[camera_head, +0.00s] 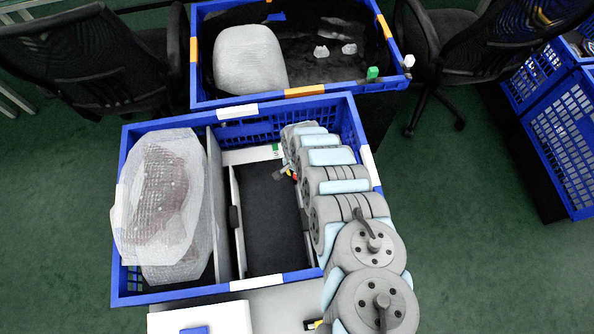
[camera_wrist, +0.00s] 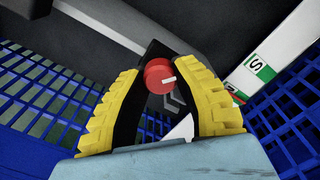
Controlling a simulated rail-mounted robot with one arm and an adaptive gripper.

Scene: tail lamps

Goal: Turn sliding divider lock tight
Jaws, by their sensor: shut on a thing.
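The lock is a round red knob (camera_wrist: 158,76) with a white bar mark, seated on a black block in the wrist view. My gripper (camera_wrist: 160,70) has its yellow ridged fingers on either side of the knob and is shut on it. In the head view my gripper (camera_head: 289,173) is at the right side of the blue crate (camera_head: 240,112), below the far white rail (camera_head: 250,154). A green label (camera_wrist: 258,68) marks the rail beside the knob. Grey divider panels (camera_head: 216,190) stand left of the crate's black-floored middle. The knob's contact points are partly hidden.
A bubble-wrapped item (camera_head: 165,195) fills the crate's left compartment. A second blue crate (camera_head: 290,92) with a wrapped item (camera_head: 248,60) stands behind. The crate's blue mesh walls are close around my gripper. My arm covers the right side.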

